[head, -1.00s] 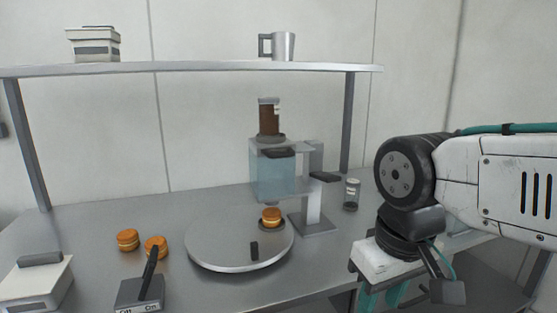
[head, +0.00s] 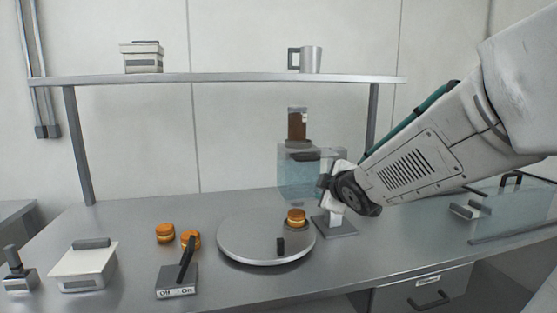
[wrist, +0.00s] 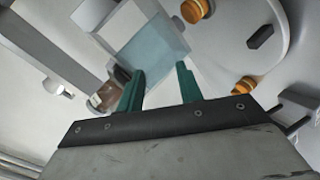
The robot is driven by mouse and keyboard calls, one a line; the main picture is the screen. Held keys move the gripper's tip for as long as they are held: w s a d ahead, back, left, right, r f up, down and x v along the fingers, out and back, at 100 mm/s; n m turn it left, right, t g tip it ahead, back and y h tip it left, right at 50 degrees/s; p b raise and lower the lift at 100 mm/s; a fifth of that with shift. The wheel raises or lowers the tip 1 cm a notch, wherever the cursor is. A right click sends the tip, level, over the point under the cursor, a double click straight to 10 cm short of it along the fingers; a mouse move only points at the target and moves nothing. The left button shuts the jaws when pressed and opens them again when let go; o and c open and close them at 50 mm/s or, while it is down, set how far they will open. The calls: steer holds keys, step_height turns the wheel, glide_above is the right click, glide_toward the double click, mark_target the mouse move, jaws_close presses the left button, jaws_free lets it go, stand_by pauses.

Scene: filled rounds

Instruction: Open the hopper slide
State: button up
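The hopper in the head view has a tube of brown filling (head: 297,127) on top of a clear bluish box (head: 297,180). A dark flat piece (head: 305,156) sits at the box's upper front; I cannot tell whether it is the slide. My gripper's wrist is just right of the box, hiding part of the stand (head: 337,230), and the fingertips are not clear there. In the wrist view my gripper (wrist: 160,82) has two teal fingers apart with nothing between them. The clear box (wrist: 150,50) lies beyond the fingers, with the brown-filled tube (wrist: 104,98) beside the left finger.
A round turntable (head: 240,243) below the hopper carries an orange filled round (head: 297,217). Two more rounds (head: 165,233) lie left of it. A lever switch (head: 177,280) and a lidded box (head: 85,268) stand front left. A shelf (head: 230,80) with a mug (head: 311,60) spans above.

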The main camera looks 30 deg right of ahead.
mark_target(311, 160)
steer(key=w+r+n+t+y, duration=0.1)
steer(key=w+n+t+y, duration=0.1)
steer(key=w+n, duration=0.1)
steer(key=w+d+r+n+t+y, duration=0.1)
steer(key=w+r+n+t+y, duration=0.1)
steer(key=w+n, duration=0.1)
steer(key=w+d+r+n+t+y, duration=0.1)
steer(key=w+n+t+y, duration=0.1)
steer(key=w+n, duration=0.2)
steer(key=shift+r+n+t, duration=0.3)
steer(key=shift+n, duration=0.1)
jaws_close()
